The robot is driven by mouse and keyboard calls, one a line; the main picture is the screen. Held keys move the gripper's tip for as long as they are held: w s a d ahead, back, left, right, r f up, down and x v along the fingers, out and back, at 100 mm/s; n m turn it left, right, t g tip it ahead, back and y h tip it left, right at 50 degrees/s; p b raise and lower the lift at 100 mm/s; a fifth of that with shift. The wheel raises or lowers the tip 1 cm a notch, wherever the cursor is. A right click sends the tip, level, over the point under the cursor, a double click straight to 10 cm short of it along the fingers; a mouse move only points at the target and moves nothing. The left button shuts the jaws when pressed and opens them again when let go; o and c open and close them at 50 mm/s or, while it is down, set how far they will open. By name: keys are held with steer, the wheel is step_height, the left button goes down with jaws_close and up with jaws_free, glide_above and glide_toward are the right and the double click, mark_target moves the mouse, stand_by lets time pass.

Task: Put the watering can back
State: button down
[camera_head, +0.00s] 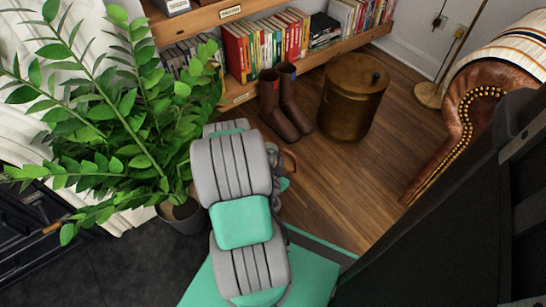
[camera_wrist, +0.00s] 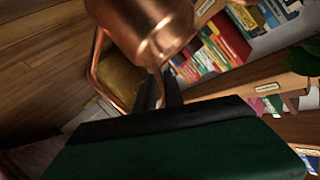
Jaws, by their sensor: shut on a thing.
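A copper watering can (camera_wrist: 148,28) fills the top middle of the wrist view, with its thin bent handle curving down on the left. My gripper's dark fingers (camera_wrist: 163,85) are shut on the can by its thin copper part, just below the body. In the head view my arm hides most of the can, and only a small copper curve of it (camera_head: 291,158) shows to the right of the arm. The can is held above the wooden floor; its exact height is unclear.
A leafy potted plant (camera_head: 125,125) stands close left of my arm. Brown boots (camera_head: 284,103) and a brass bin (camera_head: 352,96) stand ahead, before low bookshelves (camera_head: 270,75). A leather armchair (camera_head: 470,115) is at right. Wooden floor (camera_head: 345,180) between bin and armchair is clear.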

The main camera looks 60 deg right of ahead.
mark_target(277, 148)
steer(key=x, duration=0.2)
steer(key=b+x, duration=0.1)
steer(key=x, duration=0.2)
steer(key=f+x, duration=0.1)
steer(key=x, duration=0.1)
steer(key=shift+w+b, duration=0.35)
steer(key=shift+w, duration=0.15)
steer(key=w+d+f+b, duration=0.2)
steer(key=d+f+b, duration=0.2)
steer(key=f, duration=0.5)
steer(key=shift+w+d, duration=0.15)
steer(key=shift+d, duration=0.15)
steer(key=c, duration=1.8)
jaws_free()
steer(key=shift+a+f, duration=0.1)
steer(key=shift+f, duration=0.05)
steer(key=o, duration=0.3)
steer(key=shift+o, duration=0.2)
